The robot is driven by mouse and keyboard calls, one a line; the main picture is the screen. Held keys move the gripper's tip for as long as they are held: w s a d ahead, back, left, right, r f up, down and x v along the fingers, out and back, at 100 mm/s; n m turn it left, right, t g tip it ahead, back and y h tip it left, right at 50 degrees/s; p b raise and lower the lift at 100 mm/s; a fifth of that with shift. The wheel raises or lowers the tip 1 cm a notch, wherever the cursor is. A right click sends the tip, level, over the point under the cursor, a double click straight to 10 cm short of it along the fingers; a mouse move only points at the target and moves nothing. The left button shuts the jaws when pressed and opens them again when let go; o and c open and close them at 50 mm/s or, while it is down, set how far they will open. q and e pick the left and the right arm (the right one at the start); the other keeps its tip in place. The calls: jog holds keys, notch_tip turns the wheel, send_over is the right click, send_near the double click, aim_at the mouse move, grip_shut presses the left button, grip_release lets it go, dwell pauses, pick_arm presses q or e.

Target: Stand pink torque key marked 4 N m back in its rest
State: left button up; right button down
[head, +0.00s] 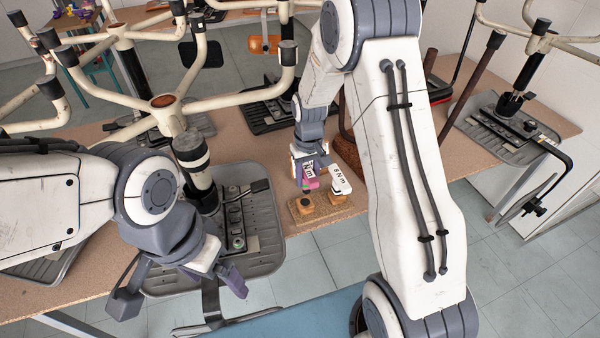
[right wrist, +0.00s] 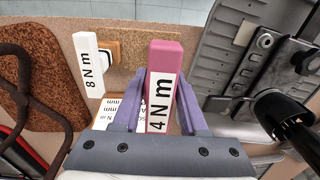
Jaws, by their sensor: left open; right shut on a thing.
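The pink torque key (right wrist: 164,58) is marked 4 N m and sits between the purple fingers of my right gripper (right wrist: 147,105), which is shut on it. In the head view the pink key (head: 310,184) is partly hidden by the gripper and shows over the left part of a small wooden rest (head: 322,214). A dark round spot shows on the rest below it; I cannot tell whether the key's lower end touches it. A white key (head: 341,181) marked 8 N m stands at the rest's right part. My left gripper (head: 182,289) is open and empty at the lower left.
The rest stands near the front edge of the brown bench (head: 459,151). A grey ribbed chair mechanism plate (head: 262,228) lies to its left. Pale chair bases (head: 163,101) with upturned arms crowd the left. A dark-framed brown pad (right wrist: 35,75) is beside the white key in the wrist view.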

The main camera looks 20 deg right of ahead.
jog(key=shift+w+r, duration=0.45)
jog(key=shift+w, duration=0.4)
jog(key=shift+s+d+r, duration=0.1)
jog(key=shift+s, duration=0.05)
jog(key=shift+f+b, duration=1.7)
jog(key=shift+f, duration=1.25)
jog(key=shift+f, duration=0.25)
